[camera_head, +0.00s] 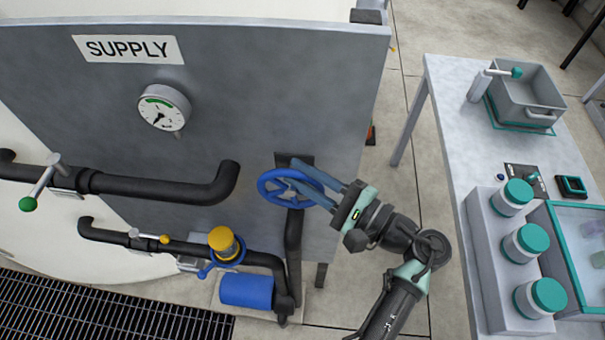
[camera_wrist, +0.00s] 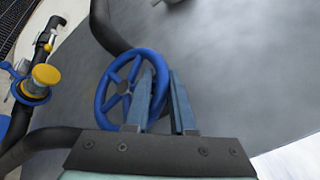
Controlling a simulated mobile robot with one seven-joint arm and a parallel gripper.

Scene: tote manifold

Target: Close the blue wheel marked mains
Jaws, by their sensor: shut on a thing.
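The blue wheel (camera_head: 265,190) is a spoked handwheel on a dark vertical pipe at the right part of the grey panel. I can read no "mains" mark on it. My gripper (camera_head: 288,172) reaches in from the right and is shut on the wheel's rim. In the wrist view, the blue wheel (camera_wrist: 103,92) stands left of centre, and its right rim passes between the two blue-grey fingers of my gripper (camera_wrist: 160,76). The fingers hide part of the rim and spokes.
The grey panel (camera_head: 220,110) carries a SUPPLY sign (camera_head: 128,48) and a round gauge (camera_head: 164,107). A green-tipped lever (camera_head: 42,188) and a yellow-capped fitting (camera_head: 222,240) sit on black pipes at left. A bench (camera_head: 455,120) with jars and a tote stands at right.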

